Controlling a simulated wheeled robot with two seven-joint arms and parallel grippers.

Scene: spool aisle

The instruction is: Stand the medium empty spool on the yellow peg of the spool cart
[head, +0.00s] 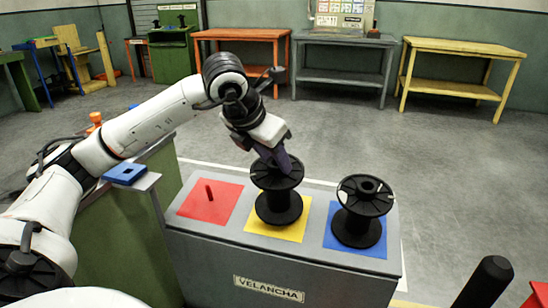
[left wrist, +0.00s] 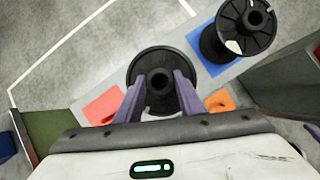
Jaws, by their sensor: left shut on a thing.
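A black empty spool (head: 279,207) is upright over the yellow square (head: 300,229) of the grey spool cart (head: 215,248). My left gripper (head: 278,163) reaches down from above, shut on this spool near its top flange. In the left wrist view the purple fingers (left wrist: 160,95) lie either side of the spool's hub (left wrist: 158,79). The spool hides the yellow peg, and I cannot tell whether its lower flange rests on the cart. My right gripper is not in view.
Another black spool (head: 362,218) stands on the blue square (head: 373,246) to the right. A bare red peg (head: 209,192) stands on the red square (head: 199,209) to the left. A green cabinet (head: 125,240) with a blue item (head: 125,174) is beside the cart. Benches line the far wall.

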